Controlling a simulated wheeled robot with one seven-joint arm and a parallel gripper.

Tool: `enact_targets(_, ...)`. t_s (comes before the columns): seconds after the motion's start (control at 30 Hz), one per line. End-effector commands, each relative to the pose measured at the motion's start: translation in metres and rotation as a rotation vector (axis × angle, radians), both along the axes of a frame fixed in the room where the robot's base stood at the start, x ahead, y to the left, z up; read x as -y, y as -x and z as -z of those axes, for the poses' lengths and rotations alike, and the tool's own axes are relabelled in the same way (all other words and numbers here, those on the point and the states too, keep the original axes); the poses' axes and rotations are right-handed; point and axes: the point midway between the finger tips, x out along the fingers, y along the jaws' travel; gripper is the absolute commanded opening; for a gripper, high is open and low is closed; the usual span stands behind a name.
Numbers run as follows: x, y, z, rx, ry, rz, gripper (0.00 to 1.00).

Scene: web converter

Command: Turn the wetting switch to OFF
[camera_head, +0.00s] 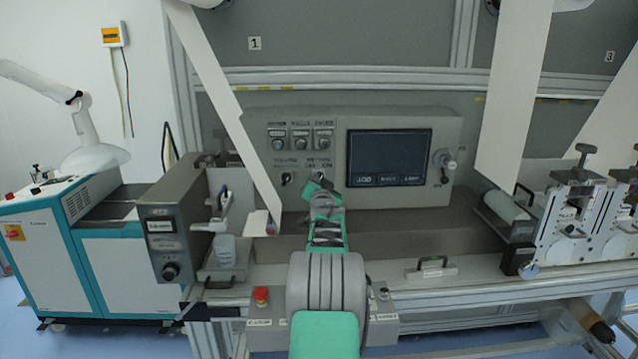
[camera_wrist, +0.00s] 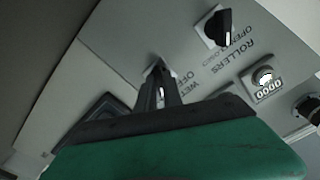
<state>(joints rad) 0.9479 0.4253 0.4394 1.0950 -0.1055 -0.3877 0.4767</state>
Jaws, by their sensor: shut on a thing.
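The grey control panel (camera_head: 255,150) stands on the machine at the middle of the head view. My gripper (camera_head: 319,184) reaches up to its lower right switch, under labels too small to read in that view. In the wrist view my gripper (camera_wrist: 160,78) is shut on the wetting switch (camera_wrist: 161,91), beside the partly covered "WET" and "OFF" lettering. A white mark shows between the fingers. The fingers hide most of the knob, so I cannot tell which position it points to.
A dark touchscreen (camera_head: 389,157) is right of my gripper. A white web (camera_head: 225,95) slants down at the left. A red emergency button (camera_head: 261,295) is below.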

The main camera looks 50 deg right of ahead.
Motion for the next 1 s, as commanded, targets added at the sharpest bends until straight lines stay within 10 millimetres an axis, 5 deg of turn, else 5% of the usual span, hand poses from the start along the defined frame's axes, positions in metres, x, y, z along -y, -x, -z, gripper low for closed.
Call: enact_targets(1.0, 0.0004, 0.0004, 0.0055, -0.552, 0.483, 0.001, 0.0)
